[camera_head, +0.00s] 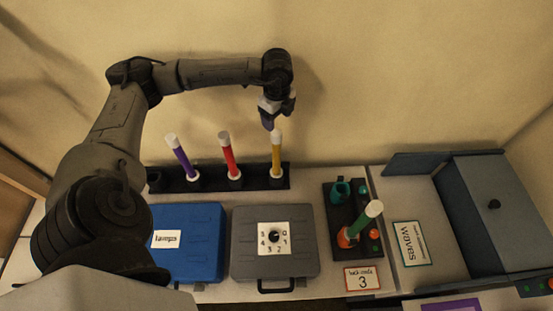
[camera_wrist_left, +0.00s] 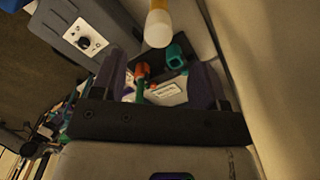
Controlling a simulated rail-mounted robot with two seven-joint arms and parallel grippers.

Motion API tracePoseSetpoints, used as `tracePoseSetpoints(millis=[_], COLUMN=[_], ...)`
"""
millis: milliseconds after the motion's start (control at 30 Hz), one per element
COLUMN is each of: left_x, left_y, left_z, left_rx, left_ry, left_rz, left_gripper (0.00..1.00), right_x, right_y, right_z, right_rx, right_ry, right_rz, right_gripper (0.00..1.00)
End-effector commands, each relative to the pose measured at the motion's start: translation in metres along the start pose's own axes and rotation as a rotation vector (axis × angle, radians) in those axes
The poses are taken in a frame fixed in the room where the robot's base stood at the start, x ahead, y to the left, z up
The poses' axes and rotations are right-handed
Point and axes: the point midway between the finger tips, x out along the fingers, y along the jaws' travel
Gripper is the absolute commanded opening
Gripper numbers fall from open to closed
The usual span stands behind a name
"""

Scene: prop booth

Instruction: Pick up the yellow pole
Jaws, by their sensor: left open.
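The yellow pole (camera_head: 276,158) stands upright in the dark rack (camera_head: 212,183) along the back wall, at the rack's right end. It has a white top, which also shows with some yellow in the left wrist view (camera_wrist_left: 157,28). My left gripper (camera_head: 278,116) is open and empty, pointing down just above the pole's white top. In the left wrist view the open fingers (camera_wrist_left: 158,72) lie below the pole's top in the picture, and the pole is not between them. The pole's lower end is hidden in the rack. My right gripper is not in view.
A purple pole (camera_head: 181,156) and a red pole (camera_head: 229,154) stand left of it in the same rack. Blue (camera_head: 210,265) and grey (camera_head: 243,265) cases lie in front. A grey-blue box (camera_head: 505,205) stands far right.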

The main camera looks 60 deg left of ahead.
Motion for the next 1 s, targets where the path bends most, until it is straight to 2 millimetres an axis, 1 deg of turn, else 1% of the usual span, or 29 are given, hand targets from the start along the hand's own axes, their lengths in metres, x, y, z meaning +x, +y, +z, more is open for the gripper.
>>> tracePoseSetpoints(millis=[33, 100, 233, 333, 567, 700, 800, 900, 1000], left_x=[0.009, 0.02, 0.037, 0.045, 0.056, 0.073, 0.087, 0.096, 0.101], left_y=[0.001, 0.001, 0.001, 0.0, 0.001, 0.003, 0.003, 0.002, 0.002], left_z=[0.0, -0.001, -0.001, -0.001, -0.001, -0.001, -0.001, -0.001, 0.0], left_rx=[0.0, 0.002, 0.002, 0.002, 0.003, 0.003, 0.003, 0.003, 0.003], left_ry=[0.0, 0.001, 0.003, 0.003, 0.004, 0.004, 0.004, 0.005, 0.004], left_rz=[0.005, 0.004, 0.003, 0.001, 0.002, 0.004, 0.003, 0.001, 0.0], left_gripper=[0.68, 0.68, 0.68, 0.68, 0.68, 0.68, 0.68, 0.68, 0.68], right_x=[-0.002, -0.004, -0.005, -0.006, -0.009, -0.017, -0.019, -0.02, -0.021], right_y=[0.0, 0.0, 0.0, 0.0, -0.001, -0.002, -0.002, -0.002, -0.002], right_z=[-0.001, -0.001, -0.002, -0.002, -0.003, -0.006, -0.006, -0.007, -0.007], right_rx=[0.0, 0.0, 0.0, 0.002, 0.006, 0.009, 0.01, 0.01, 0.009], right_ry=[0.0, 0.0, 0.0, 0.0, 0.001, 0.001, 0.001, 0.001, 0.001], right_rz=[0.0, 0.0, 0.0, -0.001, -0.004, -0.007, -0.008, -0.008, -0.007], right_gripper=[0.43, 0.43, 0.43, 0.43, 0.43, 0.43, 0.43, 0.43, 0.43])
